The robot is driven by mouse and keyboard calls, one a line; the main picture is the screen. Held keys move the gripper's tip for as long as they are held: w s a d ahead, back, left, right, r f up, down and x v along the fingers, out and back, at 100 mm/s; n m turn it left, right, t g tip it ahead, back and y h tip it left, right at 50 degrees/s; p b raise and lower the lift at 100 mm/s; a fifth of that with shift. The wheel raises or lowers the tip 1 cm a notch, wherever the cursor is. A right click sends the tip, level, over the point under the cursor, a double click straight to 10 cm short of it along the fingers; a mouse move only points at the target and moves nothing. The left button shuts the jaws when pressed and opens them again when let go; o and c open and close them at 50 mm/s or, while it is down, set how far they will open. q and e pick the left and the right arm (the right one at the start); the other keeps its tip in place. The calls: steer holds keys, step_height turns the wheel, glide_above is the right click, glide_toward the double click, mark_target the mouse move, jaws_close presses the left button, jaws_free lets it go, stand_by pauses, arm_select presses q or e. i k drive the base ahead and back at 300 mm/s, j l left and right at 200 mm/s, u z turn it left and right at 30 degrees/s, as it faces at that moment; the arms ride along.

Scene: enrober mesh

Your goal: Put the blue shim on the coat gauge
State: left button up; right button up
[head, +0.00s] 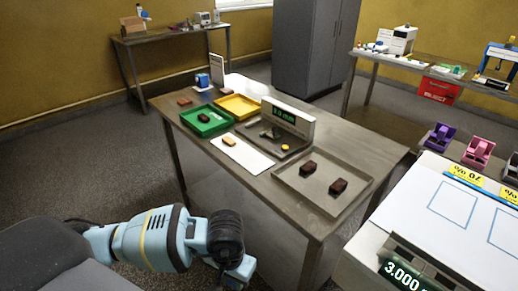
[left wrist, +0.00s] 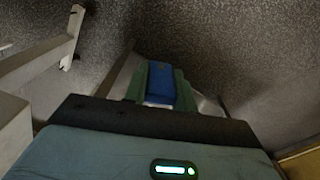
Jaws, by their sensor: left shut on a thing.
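The coat gauge (head: 287,116) stands on the middle table, with a lit display on its upright panel and a dark part and yellow knob on its base. My left gripper (head: 240,267) is low at the bottom of the head view, in front of the table's near side and well away from the gauge. In the left wrist view the blue shim (left wrist: 160,84) is held between the green fingers (left wrist: 158,88). The shim cannot be made out in the head view. My right gripper is not in view.
The table holds a green tray (head: 190,119), a yellow tray (head: 252,112), a white sheet (head: 250,158) with a tan piece, and a metal tray (head: 322,208) with two dark pieces. A white bench with a scale display (head: 402,274) stands at right. Floor is clear at left.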

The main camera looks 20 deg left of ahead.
mark_target(260, 130)
steer(key=j+z, duration=0.2)
steer(key=z, duration=0.5)
steer(key=j+z, duration=0.3)
steer(key=k+j+z, duration=0.1)
steer(key=j+z, duration=0.2)
steer(key=k+j+z, duration=0.1)
steer(key=j, duration=0.3)
steer(key=k+j+z, duration=0.15)
steer(key=j, duration=0.2)
steer(key=k+j+z, duration=0.1)
steer(key=j, duration=0.3)
steer(key=k+j+z, duration=0.1)
steer(key=k+j, duration=0.4)
steer(key=j, duration=0.15)
steer(key=k+j, duration=0.2)
steer(key=j, duration=0.2)
steer(key=k+j, duration=0.2)
steer(key=j, duration=0.15)
steer(key=k+j, duration=0.2)
steer(key=j, duration=0.15)
